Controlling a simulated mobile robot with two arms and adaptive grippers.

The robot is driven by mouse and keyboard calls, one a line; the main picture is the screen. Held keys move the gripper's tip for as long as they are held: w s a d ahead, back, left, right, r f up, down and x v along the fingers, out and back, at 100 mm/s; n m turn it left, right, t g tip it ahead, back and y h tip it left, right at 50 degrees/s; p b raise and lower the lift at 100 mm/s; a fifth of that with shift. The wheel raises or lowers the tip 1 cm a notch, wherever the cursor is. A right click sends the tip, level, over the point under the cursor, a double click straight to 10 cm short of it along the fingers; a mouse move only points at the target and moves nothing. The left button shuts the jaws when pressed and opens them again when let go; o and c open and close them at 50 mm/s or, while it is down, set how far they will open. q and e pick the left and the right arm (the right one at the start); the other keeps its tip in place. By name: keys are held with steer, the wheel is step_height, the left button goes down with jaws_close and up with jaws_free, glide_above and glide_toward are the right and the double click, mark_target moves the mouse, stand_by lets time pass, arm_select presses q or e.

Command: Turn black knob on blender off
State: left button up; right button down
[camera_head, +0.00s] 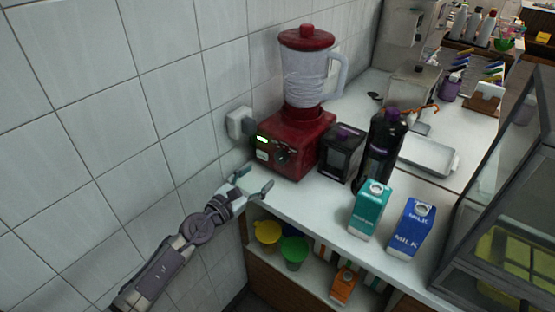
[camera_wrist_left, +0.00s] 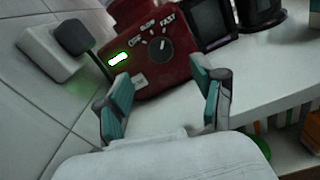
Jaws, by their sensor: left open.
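The red blender (camera_head: 296,142) stands on the white counter against the tiled wall, with a clear jug and red lid on top. Its black knob (camera_wrist_left: 159,50) is on the front panel, with labels around it; the knob also shows small in the head view (camera_head: 283,157). A green light (camera_wrist_left: 118,59) glows left of the knob. My left gripper (camera_head: 256,182) is open and empty, in front of the blender near the counter edge. In the left wrist view its fingers (camera_wrist_left: 167,100) are spread below the knob, apart from it. My right gripper is not in view.
A wall socket with a plug (camera_head: 240,123) is left of the blender. A dark box (camera_head: 342,153), a dark bottle (camera_head: 382,148), a teal carton (camera_head: 369,209) and a blue milk carton (camera_head: 410,228) stand to the right. Coloured cups (camera_head: 294,251) sit on the shelf below.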

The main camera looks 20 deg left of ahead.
mark_target(279, 159)
arm_select(q)
steer(key=b+x, duration=0.1)
steer(key=x, duration=0.8)
steer(key=shift+w+d+f, duration=0.1)
steer(key=shift+w, duration=0.05)
steer(key=c, duration=1.1)
steer(key=shift+c, duration=0.2)
